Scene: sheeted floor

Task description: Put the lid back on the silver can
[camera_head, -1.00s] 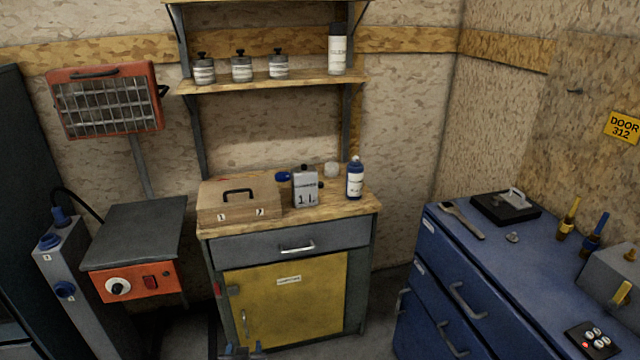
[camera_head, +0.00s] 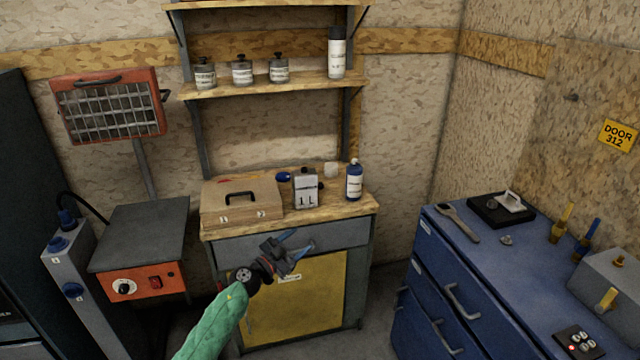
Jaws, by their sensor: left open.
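A silver can (camera_head: 306,193) marked "1 L" stands upright on the wooden top of the grey cabinet, with something dark at its top. A small blue round piece (camera_head: 284,177) is just left of the can. A small silver knob-like piece (camera_head: 506,240) lies on the blue drawer cabinet at right. I cannot tell which small piece is the lid. My left gripper (camera_head: 298,250) is open and empty, in front of the grey drawer, below and apart from the can. It hides part of the drawer handle. My right gripper is not in view.
A wooden box (camera_head: 240,201) stands left of the can and a blue bottle (camera_head: 354,181) right of it. A shelf (camera_head: 270,86) with several containers hangs above. The blue drawer cabinet (camera_head: 445,265) at right bears tools and a small button panel (camera_head: 580,343).

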